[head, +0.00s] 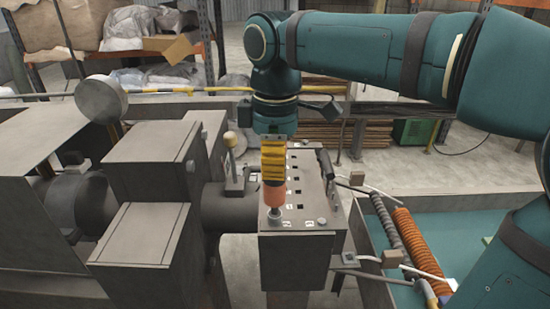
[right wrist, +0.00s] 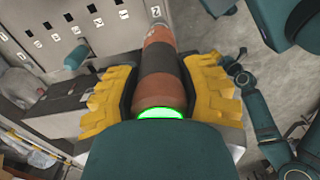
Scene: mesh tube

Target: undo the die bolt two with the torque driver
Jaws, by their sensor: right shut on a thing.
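My right gripper (head: 274,160) has yellow ribbed fingers and points down over the grey die head box. It is shut on the torque driver (head: 273,194), whose orange-red body hangs upright below the fingers. In the right wrist view the driver (right wrist: 158,65) shows orange and dark bands with a glowing green ring, between the yellow fingers (right wrist: 160,88). The driver's silver tip reaches the box top near its front left corner; the bolt under it is hidden. Another bolt (head: 321,222) sits near the front right corner. My left gripper is not seen.
The box top (head: 297,215) has numbered square slots and a black handle (head: 326,163) at its right. A lever with a pale knob (head: 230,139) stands close left of the driver. Orange and grey coils (head: 417,240) lie over the green tray at right.

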